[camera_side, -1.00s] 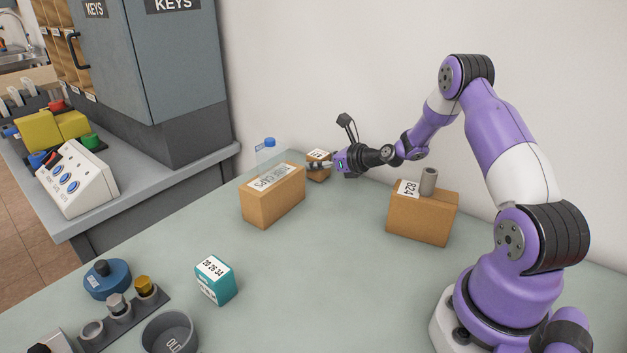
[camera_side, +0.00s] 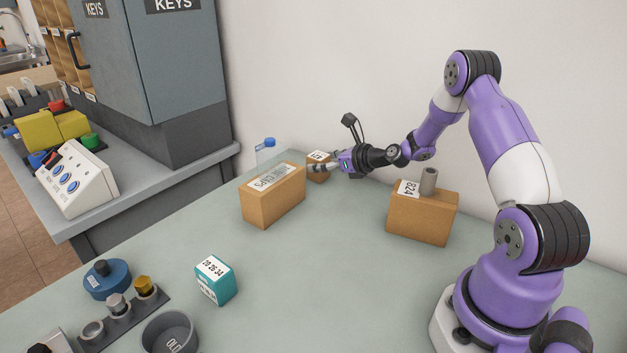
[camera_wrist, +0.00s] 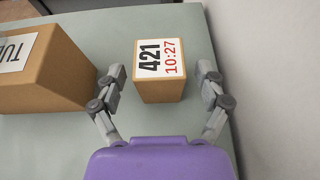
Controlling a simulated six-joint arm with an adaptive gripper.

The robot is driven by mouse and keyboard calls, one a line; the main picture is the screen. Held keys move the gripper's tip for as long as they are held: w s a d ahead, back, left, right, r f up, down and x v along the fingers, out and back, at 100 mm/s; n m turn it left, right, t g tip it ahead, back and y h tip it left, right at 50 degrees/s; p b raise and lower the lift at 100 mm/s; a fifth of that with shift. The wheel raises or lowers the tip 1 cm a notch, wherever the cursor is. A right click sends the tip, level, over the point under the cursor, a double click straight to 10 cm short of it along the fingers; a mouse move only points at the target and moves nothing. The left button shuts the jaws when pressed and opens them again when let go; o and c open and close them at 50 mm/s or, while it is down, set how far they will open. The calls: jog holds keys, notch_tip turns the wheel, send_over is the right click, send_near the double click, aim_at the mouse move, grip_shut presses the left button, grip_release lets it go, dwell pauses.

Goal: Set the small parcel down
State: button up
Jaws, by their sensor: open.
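The small parcel is a little brown box with a white label reading 421 and 10:27. In the wrist view the small parcel (camera_wrist: 160,88) stands on the table between and just ahead of my fingers, with gaps on both sides. In the side view the small parcel (camera_side: 318,172) is at the back of the table, partly hidden by my fingers. My gripper (camera_wrist: 162,85) is open and empty, with a finger on each side of the parcel. It also shows in the side view (camera_side: 316,168), pointing left.
A larger brown box (camera_side: 275,203) lies left of the small parcel, close to my left finger in the wrist view (camera_wrist: 45,75). A clear bottle with a blue cap (camera_side: 267,152) stands behind it. Box 824 (camera_side: 420,222) is nearer my base. The wall runs along the back.

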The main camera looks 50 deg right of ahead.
jog(key=v, duration=1)
jog(key=shift+r, duration=0.1)
jog(key=shift+s+a+r, duration=0.15)
jog(key=shift+a, duration=0.05)
jog(key=s+a+r+n+g+y, duration=0.1)
jog(key=a+r+n+g, duration=0.2)
jog(key=a+n, duration=0.65)
jog(key=s+a+r+n+g+y, duration=0.1)
jog(key=a+r+n+g, duration=0.35)
jog(key=n, duration=0.75)
jog(key=s+a+r+n+h, duration=0.2)
jog(key=s+a+n, duration=0.4)
jog(key=s+n, duration=0.5)
jog(key=r+n, duration=0.1)
jog(key=n, duration=0.2)
jog(key=shift+s+a, duration=0.15)
jog(key=shift+a, duration=0.15)
jog(key=shift+n+g, duration=0.25)
